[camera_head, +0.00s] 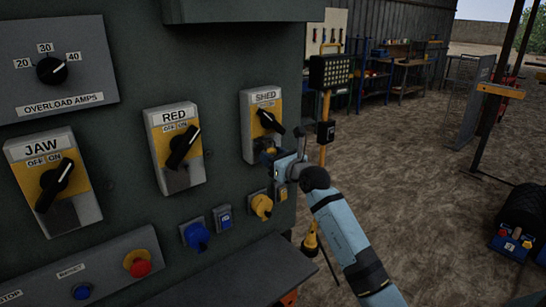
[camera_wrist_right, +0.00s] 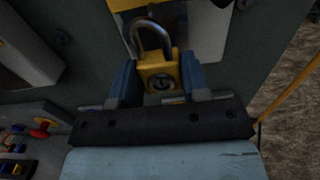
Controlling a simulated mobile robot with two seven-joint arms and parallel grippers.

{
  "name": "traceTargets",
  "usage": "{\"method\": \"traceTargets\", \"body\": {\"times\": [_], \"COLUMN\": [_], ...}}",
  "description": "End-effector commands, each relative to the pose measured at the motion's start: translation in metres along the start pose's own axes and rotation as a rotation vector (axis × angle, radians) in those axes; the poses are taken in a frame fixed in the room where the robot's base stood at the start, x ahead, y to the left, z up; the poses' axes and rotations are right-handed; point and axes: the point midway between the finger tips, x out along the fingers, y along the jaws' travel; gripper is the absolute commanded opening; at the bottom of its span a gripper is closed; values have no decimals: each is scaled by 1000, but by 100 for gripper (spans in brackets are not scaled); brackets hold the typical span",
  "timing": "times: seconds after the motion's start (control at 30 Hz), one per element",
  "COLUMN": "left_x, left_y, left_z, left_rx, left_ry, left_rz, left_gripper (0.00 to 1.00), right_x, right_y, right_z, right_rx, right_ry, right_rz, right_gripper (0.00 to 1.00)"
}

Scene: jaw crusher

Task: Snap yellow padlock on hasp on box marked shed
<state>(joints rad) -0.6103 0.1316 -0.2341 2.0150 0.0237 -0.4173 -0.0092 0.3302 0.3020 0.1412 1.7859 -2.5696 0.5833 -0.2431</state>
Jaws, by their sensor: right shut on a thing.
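The box marked SHED (camera_head: 258,140) is on the right of the dark cabinet face, with a yellow plate and a black rotary handle (camera_head: 270,121). My right gripper (camera_head: 277,158) is at the lower part of this box. In the right wrist view my right gripper (camera_wrist_right: 160,82) is shut on the yellow padlock (camera_wrist_right: 158,70), one finger on each side of its body. The padlock's grey shackle (camera_wrist_right: 152,36) points up toward the box, and its keyhole face is toward the camera. I cannot tell whether the shackle touches the hasp. My left gripper is not in view.
Boxes marked RED (camera_head: 176,150) and JAW (camera_head: 52,184) are to the left. Below are a yellow knob (camera_head: 261,206), a blue socket (camera_head: 196,236) and a red button (camera_head: 140,267). A ledge (camera_head: 240,278) juts out underneath. Open dirt ground lies to the right.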

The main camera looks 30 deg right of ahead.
Motion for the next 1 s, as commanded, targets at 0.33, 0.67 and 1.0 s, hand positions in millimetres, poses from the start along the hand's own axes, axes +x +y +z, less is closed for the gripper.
{"method": "traceTargets", "body": {"times": [0.33, 0.67, 1.0], "left_x": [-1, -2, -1], "left_y": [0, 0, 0], "left_z": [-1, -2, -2], "left_rx": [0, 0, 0], "left_ry": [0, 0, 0], "left_rz": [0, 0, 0], "left_gripper": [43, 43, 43], "right_x": [3, 10, 16], "right_y": [0, 0, 0], "right_z": [1, 0, 0], "right_rx": [0, -1, 0], "right_ry": [-1, -1, -1], "right_rz": [0, 0, 0], "right_gripper": [17, 17, 17]}}
